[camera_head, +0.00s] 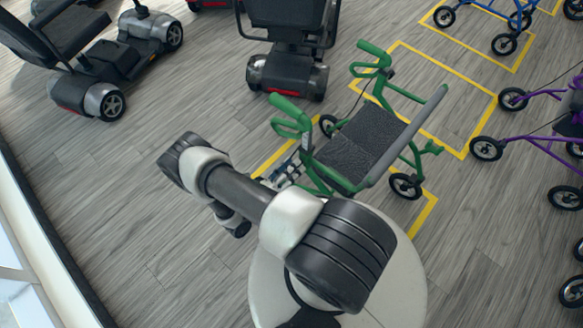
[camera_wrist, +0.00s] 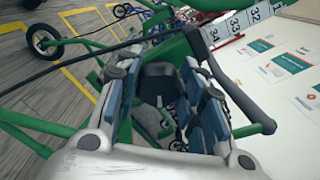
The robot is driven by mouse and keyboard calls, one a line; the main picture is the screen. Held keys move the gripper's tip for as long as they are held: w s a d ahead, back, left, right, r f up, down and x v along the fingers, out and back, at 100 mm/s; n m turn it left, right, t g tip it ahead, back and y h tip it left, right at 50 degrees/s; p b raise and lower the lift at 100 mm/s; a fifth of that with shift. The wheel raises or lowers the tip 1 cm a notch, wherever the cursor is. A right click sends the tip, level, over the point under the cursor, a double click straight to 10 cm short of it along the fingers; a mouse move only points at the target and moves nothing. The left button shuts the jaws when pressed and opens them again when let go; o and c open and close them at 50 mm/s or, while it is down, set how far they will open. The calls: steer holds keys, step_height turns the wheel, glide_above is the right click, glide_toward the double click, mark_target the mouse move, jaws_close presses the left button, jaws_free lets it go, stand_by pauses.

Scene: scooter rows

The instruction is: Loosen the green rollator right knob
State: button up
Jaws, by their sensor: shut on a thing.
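The green rollator (camera_head: 358,143) stands upright on the floor with a black seat and green handles. My gripper (camera_head: 288,169) reaches its side nearest my arm, below that side's green handle (camera_head: 290,117). In the wrist view, my gripper (camera_wrist: 156,78) has blue-padded fingers on both sides of a dark knob (camera_wrist: 156,88) beside the green frame and is shut on it. A white strip with numbers (camera_wrist: 233,26) runs by the frame just above. The knob is hidden behind my arm and the frame in the head view.
Yellow floor lines (camera_head: 448,66) mark bays. A purple rollator (camera_head: 540,146) stands at right and a blue one (camera_head: 490,12) at upper right. Black scooters stand at upper left (camera_head: 105,62) and top centre (camera_head: 288,75). Open floor lies at left (camera_head: 110,190).

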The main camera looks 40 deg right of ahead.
steer(key=n, duration=0.5)
steer(key=shift+w+f+n, duration=0.1)
steer(key=shift+f+n, duration=0.05)
steer(key=shift+n, duration=0.15)
steer(key=n, duration=0.4)
steer(key=shift+f+n, duration=0.1)
steer(key=shift+n, duration=0.2)
steer(key=n, duration=0.5)
steer(key=shift+f, duration=0.1)
steer(key=shift+f+n, duration=0.1)
steer(key=shift+n, duration=2.6)
steer(key=o, duration=1.1)
steer(key=shift+a, duration=0.1)
